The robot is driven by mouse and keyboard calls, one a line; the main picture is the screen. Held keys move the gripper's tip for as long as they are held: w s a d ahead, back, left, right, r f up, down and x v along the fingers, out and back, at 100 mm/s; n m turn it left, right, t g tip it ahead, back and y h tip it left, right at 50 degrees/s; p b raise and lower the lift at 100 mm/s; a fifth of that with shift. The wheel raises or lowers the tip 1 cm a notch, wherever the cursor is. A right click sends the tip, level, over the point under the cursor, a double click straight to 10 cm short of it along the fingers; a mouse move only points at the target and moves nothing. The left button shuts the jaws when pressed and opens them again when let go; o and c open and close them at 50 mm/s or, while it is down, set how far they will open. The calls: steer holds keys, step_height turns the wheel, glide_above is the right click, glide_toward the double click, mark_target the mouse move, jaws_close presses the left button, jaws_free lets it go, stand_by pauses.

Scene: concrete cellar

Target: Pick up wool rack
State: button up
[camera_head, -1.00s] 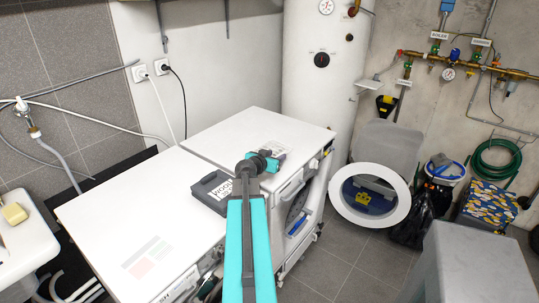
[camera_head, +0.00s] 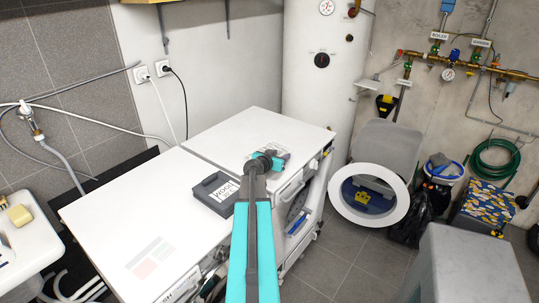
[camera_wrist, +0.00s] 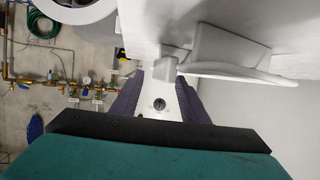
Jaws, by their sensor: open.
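The wool rack (camera_head: 203,187) is a dark grey, flat, shallow piece with a white label reading WOOL. It lies on the white machine tops, near the seam between the two machines, just left of my arm in the head view. My gripper (camera_head: 275,161) is to the right of the rack, over the right-hand machine top, apart from the rack. Its fingertips are mostly hidden behind the wrist in the head view. In the wrist view the purple-grey fingers (camera_wrist: 157,95) stand apart with nothing clearly held between them. I cannot make out the rack in the wrist view.
The left machine top (camera_head: 130,225) is mostly bare. A boiler tank (camera_head: 318,75) stands behind. A grey box (camera_head: 470,270) is at the front right.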

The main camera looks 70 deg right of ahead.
stand_by(0.6)
jaws_close()
